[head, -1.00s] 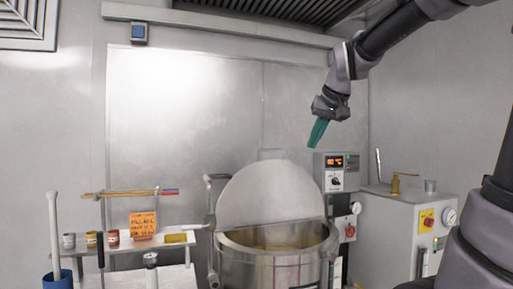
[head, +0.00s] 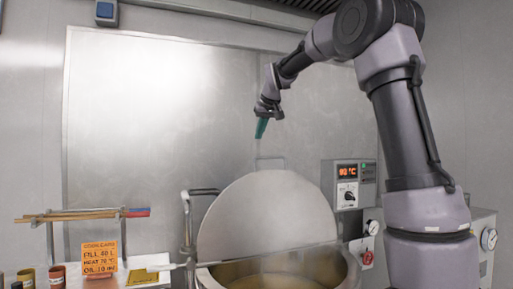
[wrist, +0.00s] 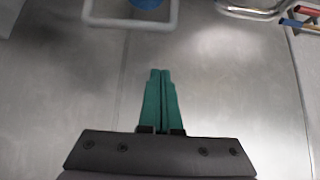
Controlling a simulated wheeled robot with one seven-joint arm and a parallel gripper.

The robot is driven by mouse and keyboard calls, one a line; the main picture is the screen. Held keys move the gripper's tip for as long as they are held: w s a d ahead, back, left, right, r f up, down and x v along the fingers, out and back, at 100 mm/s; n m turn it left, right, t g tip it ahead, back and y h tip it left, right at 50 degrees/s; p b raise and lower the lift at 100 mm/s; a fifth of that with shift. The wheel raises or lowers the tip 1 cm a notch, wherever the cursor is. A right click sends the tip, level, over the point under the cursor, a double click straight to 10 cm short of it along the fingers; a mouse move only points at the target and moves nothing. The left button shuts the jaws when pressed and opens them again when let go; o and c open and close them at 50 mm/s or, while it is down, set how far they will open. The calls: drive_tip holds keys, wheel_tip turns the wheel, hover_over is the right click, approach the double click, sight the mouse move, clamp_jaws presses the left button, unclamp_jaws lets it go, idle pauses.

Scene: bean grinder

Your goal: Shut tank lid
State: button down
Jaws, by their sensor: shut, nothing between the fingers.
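The tank (head: 345,262) is a round metal vessel at the bottom of the head view, with pale contents inside. Its lid (head: 255,215) is a grey disc standing raised at the back of the rim, so the tank is open. A thin bar handle (head: 270,158) sticks up from the lid's top edge. My gripper (head: 261,129) has green fingers and is a little above this handle, apart from it in the picture. In the wrist view the green fingers (wrist: 160,75) are closed together and empty. A pale bar loop shows at the top there.
A control box (head: 348,185) with a lit display stands right of the lid. A shelf with sticks (head: 85,215), an orange sign (head: 100,262) and small jars (head: 57,275) is at left. A bent metal pipe (head: 203,192) rises beside the lid. A metal wall stands behind.

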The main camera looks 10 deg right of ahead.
drive_tip(key=shift+w+a+f, duration=0.1)
drive_tip(key=shift+w+f, duration=0.3)
drive_tip(key=shift+f, duration=0.8)
drive_tip(key=shift+w+a+f, duration=0.1)
drive_tip(key=shift+w+f, duration=0.3)
drive_tip(key=shift+f, duration=0.85)
drive_tip(key=shift+w+a+f, duration=0.1)
drive_tip(key=shift+w+f, duration=0.3)
drive_tip(key=shift+f, duration=0.8)
